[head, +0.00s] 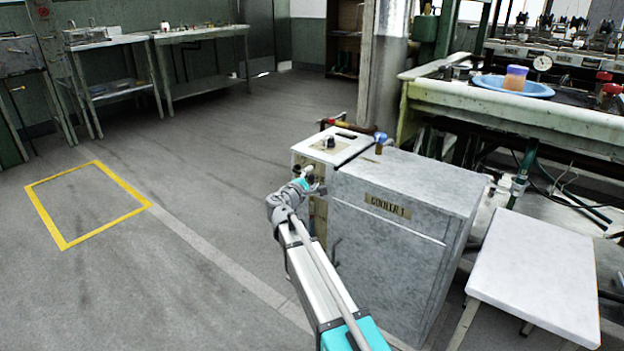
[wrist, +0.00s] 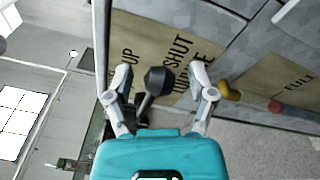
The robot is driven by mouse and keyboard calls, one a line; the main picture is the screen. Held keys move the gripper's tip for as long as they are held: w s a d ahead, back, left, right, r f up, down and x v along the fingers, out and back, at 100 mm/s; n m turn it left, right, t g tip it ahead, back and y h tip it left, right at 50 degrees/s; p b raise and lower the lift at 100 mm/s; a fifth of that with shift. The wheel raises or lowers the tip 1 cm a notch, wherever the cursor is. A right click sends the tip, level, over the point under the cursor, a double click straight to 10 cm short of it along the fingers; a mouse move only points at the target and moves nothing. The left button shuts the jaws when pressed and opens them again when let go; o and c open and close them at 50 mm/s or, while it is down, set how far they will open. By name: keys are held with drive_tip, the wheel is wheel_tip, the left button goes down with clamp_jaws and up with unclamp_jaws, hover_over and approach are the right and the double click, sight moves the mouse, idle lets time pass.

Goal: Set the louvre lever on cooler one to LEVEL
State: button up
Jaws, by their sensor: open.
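Cooler one (head: 340,240) is a grey cabinet with a "COOLER 1" plate, right of centre in the head view. My gripper (head: 306,177) is at its left side, near the top. In the wrist view my gripper (wrist: 161,76) is open, one finger either side of a dark-knobbed lever (wrist: 156,82), with gaps between. Behind the lever, a tan plate (wrist: 215,50) reads "UP" at left and "SHUT" further right; other lettering is partly hidden by a finger. No "LEVEL" mark is readable. I cannot tell which mark the lever points to.
A yellow knob (wrist: 230,91) and a red part (wrist: 274,106) sit right of my gripper, near a plate marked "FULL" (wrist: 297,82). A white-topped stand (head: 540,275) is right of the cooler. The floor left of my arm is clear, with a yellow-outlined square (head: 62,243).

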drive_tip(key=shift+c, duration=0.2)
clamp_jaws()
drive_tip(key=shift+d+r, duration=0.1)
drive_tip(key=shift+d, duration=0.15)
